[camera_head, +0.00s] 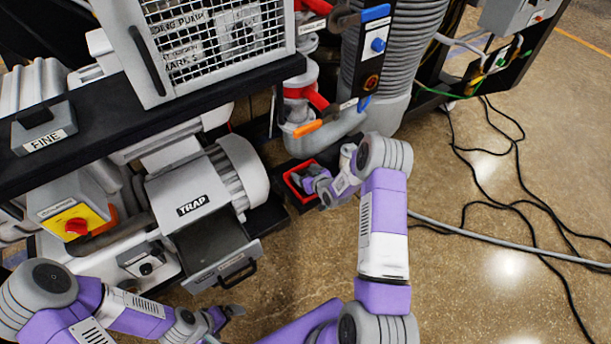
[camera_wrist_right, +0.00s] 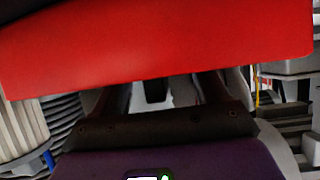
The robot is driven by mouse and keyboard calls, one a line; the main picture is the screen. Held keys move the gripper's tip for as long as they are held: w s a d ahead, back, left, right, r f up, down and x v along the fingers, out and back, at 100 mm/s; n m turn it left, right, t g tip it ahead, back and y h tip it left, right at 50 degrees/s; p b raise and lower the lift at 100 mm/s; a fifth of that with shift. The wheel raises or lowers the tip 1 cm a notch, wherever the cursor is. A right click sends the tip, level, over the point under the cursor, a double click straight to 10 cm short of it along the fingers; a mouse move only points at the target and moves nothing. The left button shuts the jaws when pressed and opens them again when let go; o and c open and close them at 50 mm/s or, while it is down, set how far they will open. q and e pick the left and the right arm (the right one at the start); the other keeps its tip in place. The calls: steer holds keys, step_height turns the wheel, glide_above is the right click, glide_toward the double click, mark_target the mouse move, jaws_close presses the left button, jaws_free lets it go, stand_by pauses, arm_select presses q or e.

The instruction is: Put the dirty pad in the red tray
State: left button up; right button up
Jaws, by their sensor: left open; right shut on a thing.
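The red tray (camera_head: 291,190) is a small open box with a red rim, right of the trap in the head view. Its red wall (camera_wrist_right: 160,50) fills the top of the right wrist view and hides my right fingertips. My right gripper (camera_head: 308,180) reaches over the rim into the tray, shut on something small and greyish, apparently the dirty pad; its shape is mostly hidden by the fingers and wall. My left gripper (camera_head: 232,312) is open and empty, low in the head view, below the pulled-out trap drawer (camera_head: 215,248).
The grey trap (camera_head: 195,190) stands left of the tray, and the drawer's handle sticks out towards me.

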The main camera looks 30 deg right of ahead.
steer(key=shift+f, duration=0.1)
steer(key=shift+f, duration=0.1)
steer(key=o, duration=1.1)
steer(key=shift+f, duration=0.1)
